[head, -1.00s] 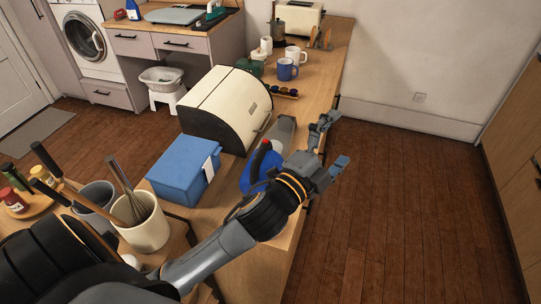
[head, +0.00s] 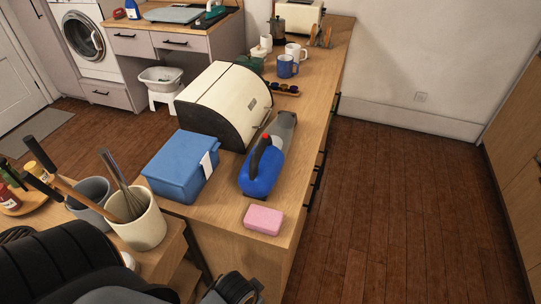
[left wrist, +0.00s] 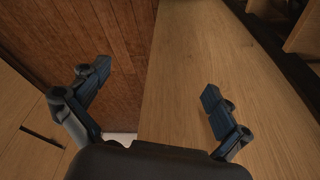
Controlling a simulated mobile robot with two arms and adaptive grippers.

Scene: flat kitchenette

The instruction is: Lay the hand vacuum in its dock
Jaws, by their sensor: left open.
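The hand vacuum (head: 262,176) looks to be the blue body with a black handle, a red button and a grey nozzle. It lies on the wooden counter near its right edge, beside the bread box, nozzle pointing away from me. I cannot make out a dock for certain. My left gripper (left wrist: 156,95) is open and empty in the left wrist view, with bare wood and floor behind its fingers. In the head view only part of my left arm shows at the bottom edge, apart from the vacuum. My right gripper is not in view.
A pink sponge (head: 263,219) lies at the counter's near end. A blue box (head: 180,168) and a cream bread box (head: 222,105) stand left of the vacuum. A utensil crock (head: 141,226) stands at lower left. Mugs (head: 286,67) stand farther back. The floor at right is clear.

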